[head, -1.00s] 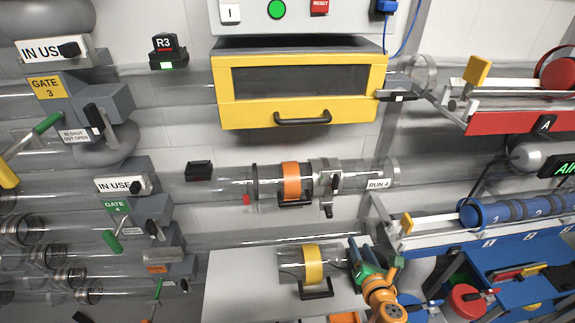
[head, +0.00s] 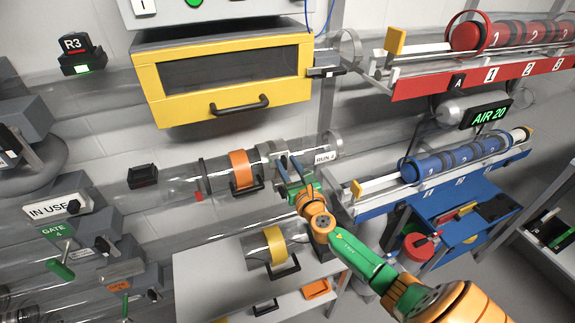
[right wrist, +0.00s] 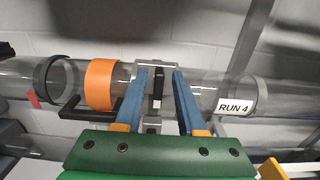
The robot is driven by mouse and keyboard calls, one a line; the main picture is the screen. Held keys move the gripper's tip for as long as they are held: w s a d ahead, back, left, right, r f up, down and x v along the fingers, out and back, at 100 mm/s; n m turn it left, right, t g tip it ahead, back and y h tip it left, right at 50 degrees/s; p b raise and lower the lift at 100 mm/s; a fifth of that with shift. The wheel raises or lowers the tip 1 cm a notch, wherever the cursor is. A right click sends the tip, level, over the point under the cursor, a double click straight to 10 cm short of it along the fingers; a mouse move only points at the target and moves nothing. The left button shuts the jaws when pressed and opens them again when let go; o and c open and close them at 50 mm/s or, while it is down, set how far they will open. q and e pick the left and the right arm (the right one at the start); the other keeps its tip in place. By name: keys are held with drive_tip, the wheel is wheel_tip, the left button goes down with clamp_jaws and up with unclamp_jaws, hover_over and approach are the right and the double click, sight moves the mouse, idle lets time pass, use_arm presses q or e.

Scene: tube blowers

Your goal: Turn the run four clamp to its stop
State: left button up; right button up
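The run four tube carries a "RUN 4" label (head: 325,158), which also shows in the right wrist view (right wrist: 235,107). A grey metal clamp (head: 271,147) sits on the tube between the orange band (head: 241,171) and the label. In the right wrist view the clamp's black lever (right wrist: 157,86) stands nearly upright. My right gripper (head: 289,166) is in front of the clamp. Its blue fingers are apart, with the lever seen between them in the right wrist view (right wrist: 161,82); neither finger clearly touches it. My left gripper is not in view.
A yellow-framed box (head: 225,80) juts out above the tube. A shelf with a yellow-banded tube piece (head: 264,247) is below. Blue (head: 440,185) and red (head: 490,75) racks stand to the right. Gate 4's green handle (head: 60,270) is at left.

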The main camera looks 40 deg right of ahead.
clamp_jaws()
drive_tip(key=shift+m, duration=0.3)
drive_tip(key=m, duration=0.2)
drive_tip(key=m+b, duration=0.1)
drive_tip(key=m, duration=0.1)
drive_tip(key=d+m+b, duration=0.1)
drive_tip(key=m, duration=0.1)
drive_tip(key=shift+s+d+f+m, duration=0.1)
drive_tip(key=shift+f+m, duration=0.15)
drive_tip(key=shift+m, duration=0.05)
drive_tip(key=m, duration=0.3)
drive_tip(key=m+b, duration=0.1)
drive_tip(key=m, duration=0.1)
drive_tip(key=shift+s+d+f, duration=0.1)
drive_tip(key=shift+d+f, duration=0.2)
drive_tip(key=shift+f, duration=0.1)
drive_tip(key=m, duration=0.5)
drive_tip(key=shift+d+f+m+b, duration=0.1)
drive_tip(key=shift+f+m+b, duration=0.2)
drive_tip(key=shift+f, duration=0.1)
